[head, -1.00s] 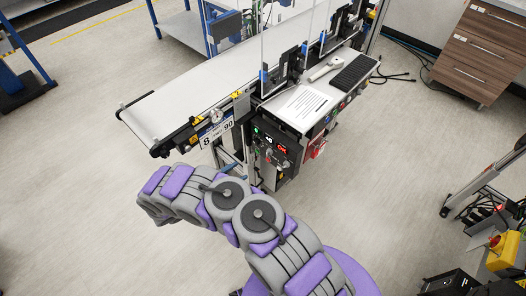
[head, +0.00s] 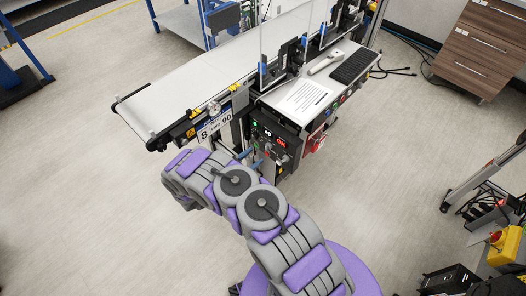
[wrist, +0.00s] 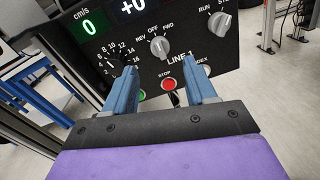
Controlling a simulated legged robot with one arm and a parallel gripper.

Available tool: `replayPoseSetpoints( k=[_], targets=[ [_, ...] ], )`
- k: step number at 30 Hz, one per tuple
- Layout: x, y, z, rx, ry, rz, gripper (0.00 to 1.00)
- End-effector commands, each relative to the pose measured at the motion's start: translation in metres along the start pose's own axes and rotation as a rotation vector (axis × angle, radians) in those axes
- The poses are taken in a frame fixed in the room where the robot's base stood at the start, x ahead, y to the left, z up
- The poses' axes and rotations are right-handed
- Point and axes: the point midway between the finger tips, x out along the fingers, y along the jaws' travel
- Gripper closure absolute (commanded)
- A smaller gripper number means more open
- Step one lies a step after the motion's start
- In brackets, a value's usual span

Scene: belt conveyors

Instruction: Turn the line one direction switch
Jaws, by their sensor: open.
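The line one direction switch (wrist: 160,47) is a grey knob in the wrist view, on a black panel between REV, OFF and FWD, above the label LINE 1. Its pointer appears to face OFF. My gripper (wrist: 160,67) has two blue fingers spread apart with nothing between them. The fingertips are below the switch, one to each side; I cannot tell the distance to the panel. In the head view the control panel (head: 274,143) hangs at the conveyor's near side, and my arm reaches up to it. The switch is too small to tell there.
In the wrist view, a red STOP button (wrist: 169,84) lies between the fingers. A RUN/STEP knob (wrist: 220,23) is at right, and a numbered dial (wrist: 113,66) is near the left finger. The conveyor belt (head: 190,90) runs behind the panel.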

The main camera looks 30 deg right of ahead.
Motion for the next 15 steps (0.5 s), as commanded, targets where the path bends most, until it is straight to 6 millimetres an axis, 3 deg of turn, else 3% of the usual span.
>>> replayPoseSetpoints(
  k=[6, 15],
  targets=[
    [0.037, -0.001, -0.002, 0.0, 0.001, -0.002, 0.44],
    [0.059, 0.0, 0.0, -0.001, 0.0, 0.001, 0.44]
  ],
)
